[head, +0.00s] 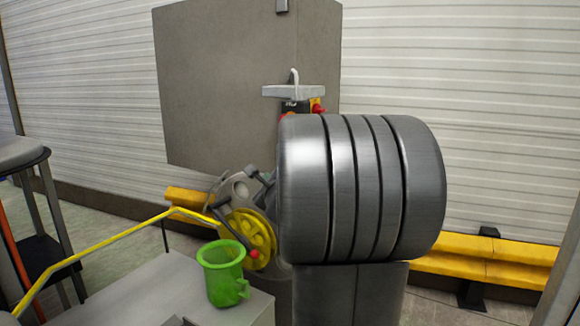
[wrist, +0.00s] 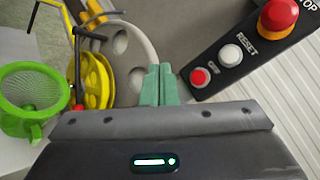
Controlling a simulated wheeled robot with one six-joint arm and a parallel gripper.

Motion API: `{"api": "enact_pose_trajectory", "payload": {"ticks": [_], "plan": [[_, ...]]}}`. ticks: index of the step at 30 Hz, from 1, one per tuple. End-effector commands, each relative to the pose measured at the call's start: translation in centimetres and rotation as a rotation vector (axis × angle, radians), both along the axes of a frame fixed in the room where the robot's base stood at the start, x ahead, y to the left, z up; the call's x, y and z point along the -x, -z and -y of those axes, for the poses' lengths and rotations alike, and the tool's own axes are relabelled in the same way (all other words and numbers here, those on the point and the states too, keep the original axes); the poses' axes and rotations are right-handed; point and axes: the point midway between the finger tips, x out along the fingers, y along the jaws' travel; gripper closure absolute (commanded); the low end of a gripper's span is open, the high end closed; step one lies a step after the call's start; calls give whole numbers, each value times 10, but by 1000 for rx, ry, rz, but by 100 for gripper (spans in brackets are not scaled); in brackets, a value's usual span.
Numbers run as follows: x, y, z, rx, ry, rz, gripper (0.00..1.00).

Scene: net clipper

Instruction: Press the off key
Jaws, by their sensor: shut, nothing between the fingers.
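The control panel (wrist: 240,55) is a dark box at the upper right of the wrist view. It carries a small red key (wrist: 200,77), apparently the off key, a white RESET button (wrist: 230,55) and a large red stop button (wrist: 278,17) on yellow. My gripper (wrist: 158,70) has teal fingers shut together with nothing between them. Its tips are left of the small red key and apart from it in the picture. In the head view the panel (head: 294,107) shows only in part under a light grey cover, its lower part hidden.
A green mesh-bottomed cup (wrist: 30,98) stands at the left on a grey surface. A yellow wheel (wrist: 93,80) and a yellow bent rail (head: 110,238) lie near it. A large grey plate (head: 225,85) rises behind the panel. A stool (head: 22,152) stands far left.

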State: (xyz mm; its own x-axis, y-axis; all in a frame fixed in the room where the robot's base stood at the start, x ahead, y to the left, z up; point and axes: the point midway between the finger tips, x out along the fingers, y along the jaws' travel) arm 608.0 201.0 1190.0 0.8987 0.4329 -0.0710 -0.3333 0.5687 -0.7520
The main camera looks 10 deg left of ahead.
Motion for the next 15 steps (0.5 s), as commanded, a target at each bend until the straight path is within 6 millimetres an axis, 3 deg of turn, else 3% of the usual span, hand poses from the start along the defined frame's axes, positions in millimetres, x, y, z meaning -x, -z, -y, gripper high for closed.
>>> {"api": "enact_pose_trajectory", "payload": {"ticks": [5,15], "plan": [[-11,-2,4,-1,0,-2,100],[-56,-3,21,-1,2,-3,100]]}}
